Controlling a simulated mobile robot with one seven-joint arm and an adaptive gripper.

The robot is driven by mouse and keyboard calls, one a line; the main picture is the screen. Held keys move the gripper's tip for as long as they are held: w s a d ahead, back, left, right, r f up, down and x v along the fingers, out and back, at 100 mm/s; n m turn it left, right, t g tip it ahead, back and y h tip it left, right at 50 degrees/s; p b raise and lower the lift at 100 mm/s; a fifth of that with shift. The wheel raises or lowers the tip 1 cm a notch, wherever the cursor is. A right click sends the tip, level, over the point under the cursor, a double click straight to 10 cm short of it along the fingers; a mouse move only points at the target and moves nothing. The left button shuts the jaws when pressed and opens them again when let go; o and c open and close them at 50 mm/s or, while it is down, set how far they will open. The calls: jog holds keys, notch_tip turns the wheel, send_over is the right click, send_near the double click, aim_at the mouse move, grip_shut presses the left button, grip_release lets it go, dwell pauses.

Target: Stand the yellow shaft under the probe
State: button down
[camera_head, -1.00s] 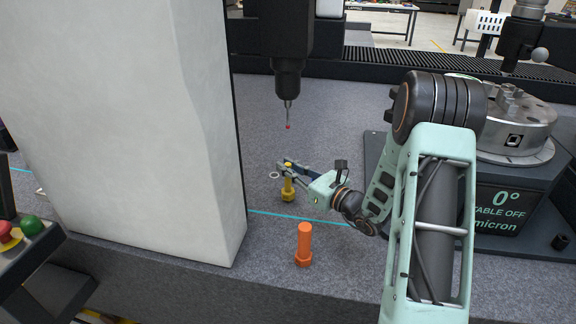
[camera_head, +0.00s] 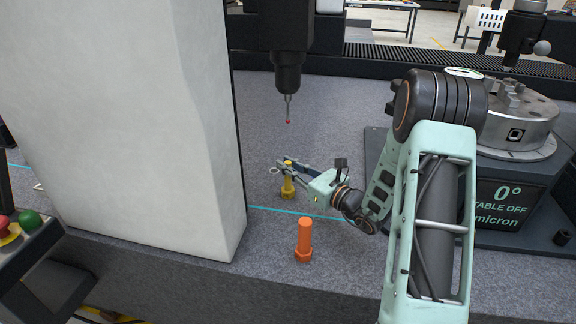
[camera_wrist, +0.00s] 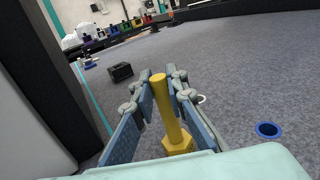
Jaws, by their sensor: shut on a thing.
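The yellow shaft (camera_head: 288,190) stands upright on the grey granite bed, its wider hexagonal foot down. It also shows in the wrist view (camera_wrist: 168,112), between my fingers. My gripper (camera_head: 284,168) reaches in from the right and is shut on the upper part of the shaft. The foot looks to be on or very near the bed; I cannot tell if it touches. The probe (camera_head: 288,112), a thin stylus with a red tip, hangs from a black head above and behind the shaft. A pale ring (camera_head: 274,171) lies on the bed just left of the shaft.
An orange shaft (camera_head: 304,240) stands upright in front of my gripper. A large white column (camera_head: 130,130) blocks the left. A rotary table (camera_head: 508,140) stands at the right. A blue-rimmed hole (camera_wrist: 268,130) shows in the wrist view.

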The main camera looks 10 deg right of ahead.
jog(key=c, duration=1.8)
grip_release()
jog(key=shift+c, duration=0.2)
jog(key=shift+s+d, duration=0.1)
jog(key=v, duration=0.7)
